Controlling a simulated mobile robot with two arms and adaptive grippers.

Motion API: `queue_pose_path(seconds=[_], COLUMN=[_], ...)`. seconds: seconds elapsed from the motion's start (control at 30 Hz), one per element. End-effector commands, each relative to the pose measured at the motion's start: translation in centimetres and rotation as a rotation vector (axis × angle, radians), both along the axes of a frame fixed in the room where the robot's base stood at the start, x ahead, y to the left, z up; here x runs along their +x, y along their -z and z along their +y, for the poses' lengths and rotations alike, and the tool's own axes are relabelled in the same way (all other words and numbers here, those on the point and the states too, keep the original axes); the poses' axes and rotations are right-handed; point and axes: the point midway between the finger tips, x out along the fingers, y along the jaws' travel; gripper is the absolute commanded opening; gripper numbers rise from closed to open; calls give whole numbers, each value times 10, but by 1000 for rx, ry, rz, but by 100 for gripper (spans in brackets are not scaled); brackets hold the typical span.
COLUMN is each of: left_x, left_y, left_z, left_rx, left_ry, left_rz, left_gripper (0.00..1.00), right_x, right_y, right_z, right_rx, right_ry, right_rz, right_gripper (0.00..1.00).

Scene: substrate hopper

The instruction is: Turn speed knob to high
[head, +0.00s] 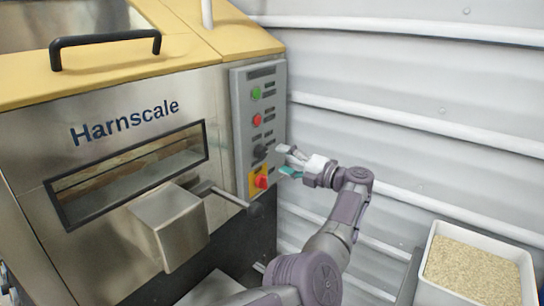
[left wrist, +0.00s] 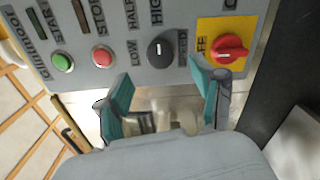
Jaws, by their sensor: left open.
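The speed knob is a round black knob (head: 260,152) on the grey control panel (head: 240,112), between the red button and the red-and-yellow switch. In the left wrist view the knob (left wrist: 160,53) shows a short white mark pointing up the picture. The words LOW, HALF and HIGH are printed around it, with HIGH above the mark. My left gripper (head: 287,162) is open just right of the panel. In the left wrist view its teal fingers (left wrist: 162,88) are spread, with the knob beyond and between them. I cannot tell any contact. My right gripper is not in view.
A red rotary switch (left wrist: 231,48) on a yellow plate sits close to one finger. A green button (head: 256,93) and a red button (head: 257,120) share the panel. A lever with a dark knob (head: 256,209) sticks out below. A substrate bin (head: 428,294) stands lower right.

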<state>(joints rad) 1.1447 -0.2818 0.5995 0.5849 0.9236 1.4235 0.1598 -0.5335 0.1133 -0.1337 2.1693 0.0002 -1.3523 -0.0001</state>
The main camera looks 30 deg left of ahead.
Motion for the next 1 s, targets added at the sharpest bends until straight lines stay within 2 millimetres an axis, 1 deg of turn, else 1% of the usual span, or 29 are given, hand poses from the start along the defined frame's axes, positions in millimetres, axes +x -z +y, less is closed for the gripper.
queue_pose_path(seconds=[0.03,0.2,0.3,0.4,0.9,0.97,1.0], left_x=[0,-3,-4,-4,-5,-4,-3], left_y=[0,0,0,0,0,2,5], left_z=[-12,-41,-51,-57,-58,-55,-50], left_rx=[0,0,0,0,1,10,25], left_ry=[3,2,0,1,1,6,19], left_rz=[0,1,1,0,1,3,8], left_gripper=[68,68,68,68,68,68,68], right_x=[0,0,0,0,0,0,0], right_y=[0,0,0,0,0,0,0], right_z=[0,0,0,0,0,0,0], right_rx=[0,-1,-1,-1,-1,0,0], right_ry=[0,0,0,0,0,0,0], right_rz=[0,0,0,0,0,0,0], right_gripper=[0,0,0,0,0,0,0])
